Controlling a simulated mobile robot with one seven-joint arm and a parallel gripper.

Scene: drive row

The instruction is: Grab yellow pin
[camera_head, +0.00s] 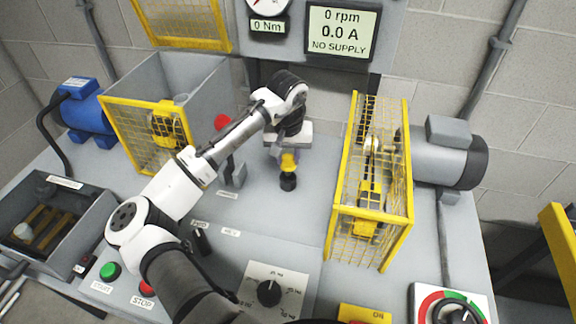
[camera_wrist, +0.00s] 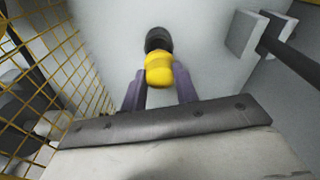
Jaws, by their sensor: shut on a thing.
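The yellow pin (camera_wrist: 159,70) is a short rounded yellow piece with a dark part (camera_wrist: 158,39) at its far end. In the wrist view it sits between the two purple-grey fingers of my gripper (camera_wrist: 160,90), which is shut on it. In the head view the yellow pin (camera_head: 288,162) shows just below my gripper (camera_head: 286,156), above a dark round base on the grey panel. I cannot tell whether the pin is still seated in that base.
A yellow mesh guard (camera_head: 385,240) stands to the right, with a grey motor (camera_head: 447,152) behind it. Another yellow guard (camera_head: 150,135) and a blue motor (camera_head: 88,108) are at left. A red-topped lever (camera_head: 221,123) is left of my gripper. The front panel holds a black knob (camera_head: 268,293).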

